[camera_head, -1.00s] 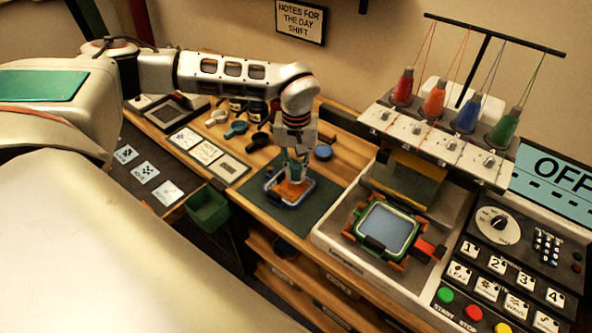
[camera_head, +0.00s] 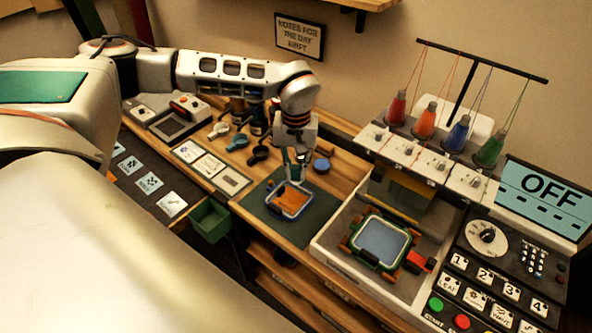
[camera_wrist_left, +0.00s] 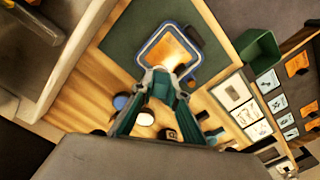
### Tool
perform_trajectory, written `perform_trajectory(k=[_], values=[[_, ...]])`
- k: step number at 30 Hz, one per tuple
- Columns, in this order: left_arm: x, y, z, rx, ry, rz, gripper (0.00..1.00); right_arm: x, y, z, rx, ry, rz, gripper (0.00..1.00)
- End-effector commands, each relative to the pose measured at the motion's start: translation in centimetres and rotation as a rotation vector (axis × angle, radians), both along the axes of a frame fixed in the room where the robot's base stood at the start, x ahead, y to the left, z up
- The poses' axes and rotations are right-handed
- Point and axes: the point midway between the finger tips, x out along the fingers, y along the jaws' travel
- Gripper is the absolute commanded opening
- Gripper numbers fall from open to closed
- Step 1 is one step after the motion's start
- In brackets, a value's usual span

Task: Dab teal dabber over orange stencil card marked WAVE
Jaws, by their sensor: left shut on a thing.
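An orange stencil card (camera_head: 287,203) lies inside a blue-rimmed frame (camera_head: 305,211) on a dark green mat (camera_head: 318,214); no marking on it is readable. The frame also shows in the left wrist view (camera_wrist_left: 144,50), with the orange card (camera_wrist_left: 178,48) brightly lit inside. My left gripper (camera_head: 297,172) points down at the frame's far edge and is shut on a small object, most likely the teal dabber. The fingers mostly hide that object, and contact with the card cannot be told. My right gripper is not in view.
An embroidery machine (camera_head: 330,245) with coloured spools stands at right, its screen (camera_head: 545,197) reading OFF. A green bin (camera_head: 210,220) hangs at the table's front edge. A round blue item (camera_head: 321,165) and several dark and pale dabber-like tools (camera_head: 237,142) lie behind the mat.

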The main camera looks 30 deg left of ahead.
Motion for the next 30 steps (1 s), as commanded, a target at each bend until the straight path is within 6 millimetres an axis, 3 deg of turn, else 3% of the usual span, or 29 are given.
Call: perform_trajectory(k=[11,24,30], values=[[-0.1,0.2,-0.9,0.0,0.001,0.001,0.0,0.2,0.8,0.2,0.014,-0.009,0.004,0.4],[-0.6,1.1,-4.9,0.0,0.0,0.001,0.0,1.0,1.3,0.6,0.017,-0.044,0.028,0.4],[-0.7,1.3,-5.9,0.0,-0.001,0.0,0.0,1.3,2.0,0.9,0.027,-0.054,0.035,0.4]])
